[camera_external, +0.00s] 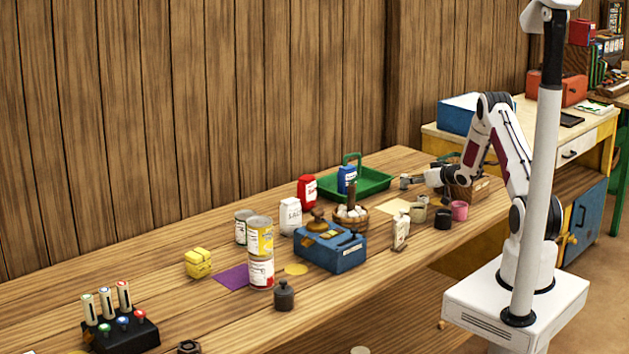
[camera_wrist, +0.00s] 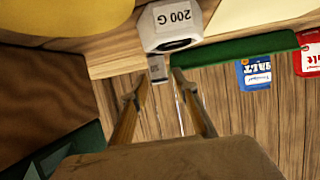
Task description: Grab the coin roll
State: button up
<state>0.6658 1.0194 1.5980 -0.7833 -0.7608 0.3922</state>
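My gripper (camera_external: 415,182) is at the far right end of the bench, above the tabletop near the green tray. In the wrist view its two fingers (camera_wrist: 167,82) are apart, with an empty gap between them. A pale grey block marked 200 G (camera_wrist: 178,25) lies past the fingertips, and a small grey labelled piece (camera_wrist: 158,69) shows close to the left fingertip. I cannot tell whether it touches the finger. I cannot pick out a coin roll with certainty in either view.
The green tray (camera_external: 376,185) stands by the wall, with blue (camera_external: 346,179) and red (camera_external: 307,192) containers near it. A brown crate (camera_external: 462,191), pink cup (camera_external: 459,210) and black cup (camera_external: 443,219) crowd close to my gripper.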

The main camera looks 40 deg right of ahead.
jog(key=shift+w, duration=0.15)
jog(key=shift+d+x, duration=0.2)
jog(key=shift+x, duration=2.25)
jog(key=shift+c, duration=0.5)
jog(key=shift+r, duration=0.1)
grip_shut()
